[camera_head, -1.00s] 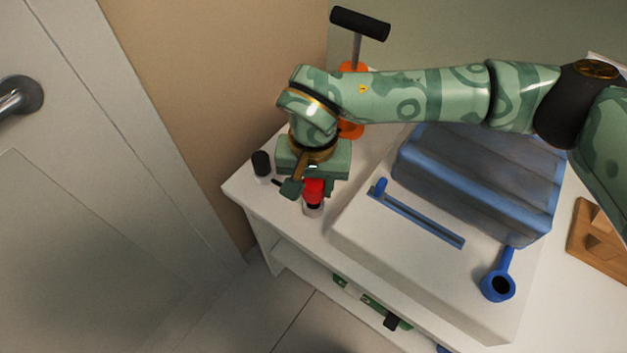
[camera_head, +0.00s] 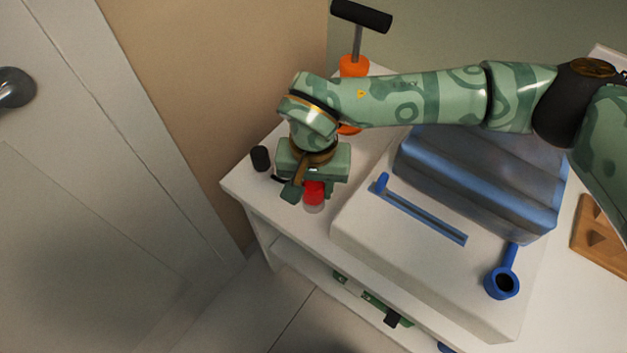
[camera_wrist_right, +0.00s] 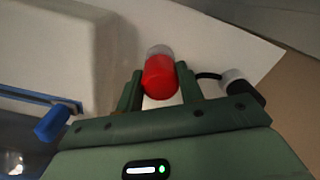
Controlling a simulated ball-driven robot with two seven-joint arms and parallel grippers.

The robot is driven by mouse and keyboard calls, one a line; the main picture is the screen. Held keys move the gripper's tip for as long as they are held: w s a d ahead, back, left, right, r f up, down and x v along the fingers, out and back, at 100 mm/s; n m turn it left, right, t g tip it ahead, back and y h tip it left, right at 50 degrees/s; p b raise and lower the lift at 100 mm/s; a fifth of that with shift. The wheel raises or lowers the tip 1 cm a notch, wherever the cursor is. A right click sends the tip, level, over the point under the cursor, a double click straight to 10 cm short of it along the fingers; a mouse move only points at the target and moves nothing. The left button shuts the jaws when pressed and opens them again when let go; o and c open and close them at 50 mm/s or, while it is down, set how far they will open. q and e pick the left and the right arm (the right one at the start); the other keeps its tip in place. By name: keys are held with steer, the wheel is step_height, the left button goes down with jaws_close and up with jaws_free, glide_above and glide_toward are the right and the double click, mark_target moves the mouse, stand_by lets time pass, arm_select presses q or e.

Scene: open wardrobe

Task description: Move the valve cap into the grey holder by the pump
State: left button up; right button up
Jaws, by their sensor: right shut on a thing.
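The red valve cap (camera_head: 314,189) is between the fingers of my right gripper (camera_head: 308,187), low over the front left part of the white top. In the right wrist view the red cap (camera_wrist_right: 160,77) sits between the two green fingers of the right gripper (camera_wrist_right: 160,88), which is shut on it. A pale grey, see-through holder (camera_head: 314,206) shows right at the cap's lower end, and its rim shows beyond the cap in the wrist view (camera_wrist_right: 160,50). I cannot tell how deep the cap sits in it. The orange pump (camera_head: 354,66) with a black T-handle stands behind my arm, partly hidden.
A small black cylinder (camera_head: 261,158) stands left of the gripper, near the wall. A raised white block (camera_head: 400,240) with a blue slotted strip (camera_head: 425,218) and a blue-grey stepped body (camera_head: 480,185) lies to the right. A blue ring-ended part (camera_head: 501,282) is near its front.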

mark_target(314, 184)
arm_select(q)
steer(key=shift+f, duration=0.15)
arm_select(e)
steer(key=shift+f, duration=0.4)
steer(key=o, duration=1.1)
steer(key=shift+o, duration=0.2)
arm_select(q)
steer(key=shift+t, duration=0.4)
steer(key=r+p, duration=0.1)
steer(key=w+r+p, duration=0.1)
steer(key=r+p, duration=0.1)
steer(key=w+r+p, duration=0.1)
steer(key=p, duration=0.1)
steer(key=shift+w+d+r, duration=0.15)
steer(key=shift+d+r, duration=0.05)
arm_select(e)
step_height(314, 184, up, 16)
steer(key=shift+r, duration=0.15)
arm_select(q)
steer(key=shift+a, duration=0.1)
